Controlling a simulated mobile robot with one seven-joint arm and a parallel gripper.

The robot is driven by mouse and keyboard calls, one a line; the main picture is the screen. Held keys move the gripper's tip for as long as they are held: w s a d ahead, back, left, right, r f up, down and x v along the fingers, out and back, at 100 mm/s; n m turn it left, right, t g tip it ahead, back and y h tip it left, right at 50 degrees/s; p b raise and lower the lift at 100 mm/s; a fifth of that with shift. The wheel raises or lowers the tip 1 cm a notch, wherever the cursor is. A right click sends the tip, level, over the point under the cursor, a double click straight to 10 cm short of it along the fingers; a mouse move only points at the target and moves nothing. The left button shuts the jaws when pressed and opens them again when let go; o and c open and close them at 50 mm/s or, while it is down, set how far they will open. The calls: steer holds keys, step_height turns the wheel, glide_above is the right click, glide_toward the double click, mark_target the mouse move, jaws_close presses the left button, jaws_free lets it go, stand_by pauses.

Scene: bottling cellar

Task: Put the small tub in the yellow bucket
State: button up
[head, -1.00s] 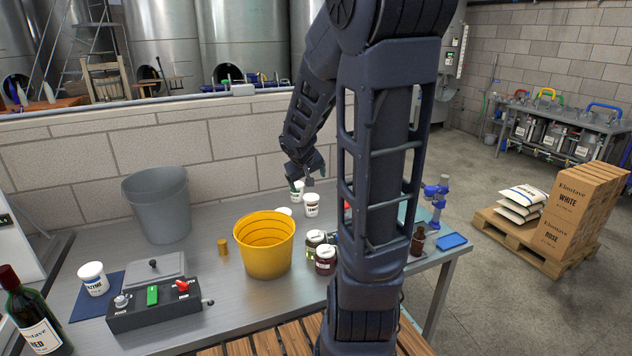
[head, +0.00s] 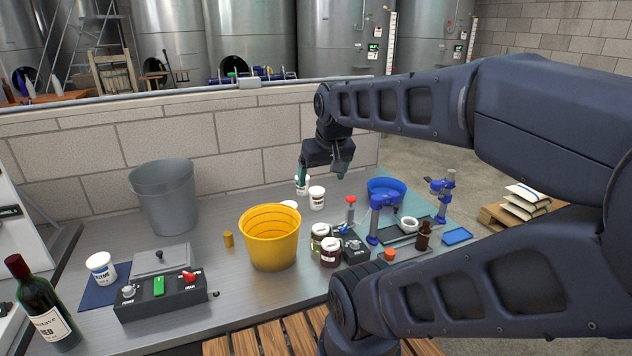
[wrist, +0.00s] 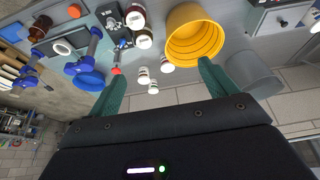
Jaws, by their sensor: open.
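The yellow bucket (head: 270,250) stands upright and looks empty near the middle of the bench; it also shows in the wrist view (wrist: 192,50). Several small white tubs are in view. One (head: 317,199) stands behind and right of the bucket, another (head: 303,188) behind it, and a third (head: 289,205) is partly hidden by the bucket's rim. A larger-looking white tub (head: 101,270) stands on a blue mat at left. I cannot tell which is meant. My gripper (head: 322,173) is open and empty over the back tubs. In the wrist view, the tubs (wrist: 153,87) lie between its fingers.
A grey bucket (head: 165,200) stands at back left, near the block wall. A control box (head: 160,298) and wine bottle (head: 42,305) are front left.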

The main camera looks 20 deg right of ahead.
stand_by(0.4)
steer(key=n+g, duration=0.5)
steer(key=n, duration=0.8)
glide_above(288, 204)
steer(key=s, duration=0.1)
step_height(288, 204, down, 21)
steer(key=shift+n, duration=0.3)
steer(key=shift+f, duration=2.85)
steer(key=shift+w+f, duration=0.15)
steer(key=shift+f, duration=1.15)
steer(key=shift+w+f, duration=0.15)
steer(key=shift+f, duration=1.1)
steer(key=c, duration=1.2)
